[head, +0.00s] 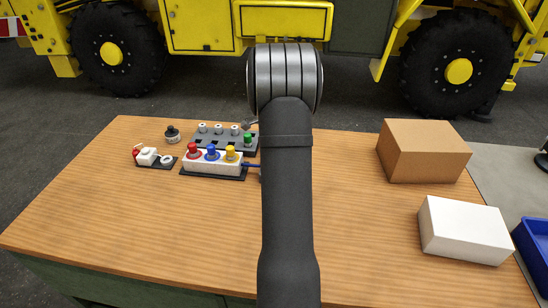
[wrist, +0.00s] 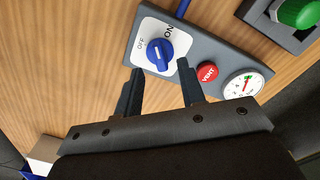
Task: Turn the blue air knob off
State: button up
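The blue air knob (wrist: 158,52) sits on a white plate (wrist: 147,27) lettered OFF and ON, on a grey panel, in the wrist view. A white mark on the knob appears to face the ON side. My gripper (wrist: 160,66) is open, its two dark fingers apart, with the tips at either side of the knob's near edge. I cannot tell whether they touch it. Nothing is held. In the head view my arm hides the gripper and this panel.
A red VENT button (wrist: 207,72) and a round gauge (wrist: 243,85) sit right of the knob. A green knob (wrist: 298,12) is beyond. On the table are a block with red, blue and yellow knobs (head: 212,165), a cardboard box (head: 424,150) and a white box (head: 464,230).

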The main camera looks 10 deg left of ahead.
jog(key=shift+f, duration=1.7)
grip_shut()
jog(key=shift+n, duration=0.3)
jog(key=n, duration=0.9)
jog(key=shift+n, duration=0.3)
